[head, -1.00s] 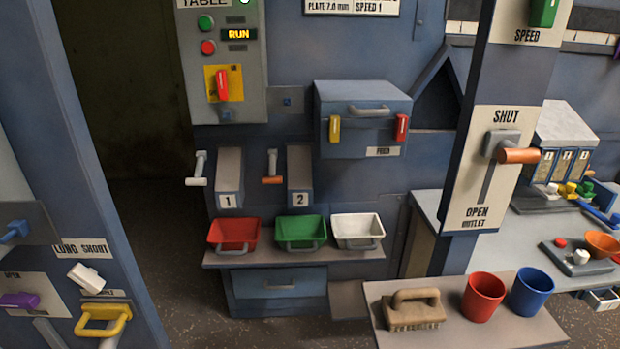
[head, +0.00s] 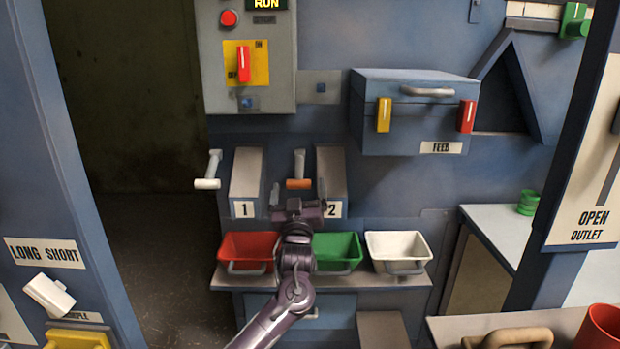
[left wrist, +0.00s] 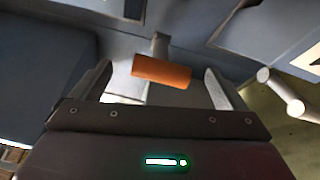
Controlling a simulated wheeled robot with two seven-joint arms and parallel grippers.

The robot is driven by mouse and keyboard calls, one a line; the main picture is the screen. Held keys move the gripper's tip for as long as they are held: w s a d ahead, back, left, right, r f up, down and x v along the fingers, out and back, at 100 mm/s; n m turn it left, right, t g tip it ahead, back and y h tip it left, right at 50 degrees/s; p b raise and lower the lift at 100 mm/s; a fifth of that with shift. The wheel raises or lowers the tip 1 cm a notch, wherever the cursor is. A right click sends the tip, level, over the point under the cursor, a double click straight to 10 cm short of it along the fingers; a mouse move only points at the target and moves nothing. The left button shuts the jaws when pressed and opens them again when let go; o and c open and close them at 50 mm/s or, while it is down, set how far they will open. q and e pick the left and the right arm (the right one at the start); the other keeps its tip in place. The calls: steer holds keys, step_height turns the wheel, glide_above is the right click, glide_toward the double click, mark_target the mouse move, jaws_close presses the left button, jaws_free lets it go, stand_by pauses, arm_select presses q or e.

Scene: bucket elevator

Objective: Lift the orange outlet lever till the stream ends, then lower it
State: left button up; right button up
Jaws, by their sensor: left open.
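A lever with an orange grip (head: 299,184) sits on the blue wall beside chute 2. In the left wrist view the orange grip (left wrist: 161,72) lies crosswise ahead of my left gripper (left wrist: 158,70), between its spread fingers. My left gripper (head: 298,192) is open and empty just in front of the lever, above the red and green bins. Contact between fingers and grip cannot be told. The panel marked OPEN OUTLET (head: 593,217) shows at the right edge, with its own handle out of view. I see no stream. My right gripper is not in view.
A white-gripped lever (head: 207,183) is left of chute 1 (head: 246,172). Red (head: 238,246), green (head: 345,246) and white (head: 398,246) bins stand on a shelf below. A blue feed box (head: 410,110) juts out at upper right.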

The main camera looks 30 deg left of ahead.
mark_target(299, 174)
arm_select(q)
steer(key=x, duration=0.5)
steer(key=shift+w+a, duration=0.2)
steer(key=shift+w, duration=0.05)
steer(key=c, duration=1.3)
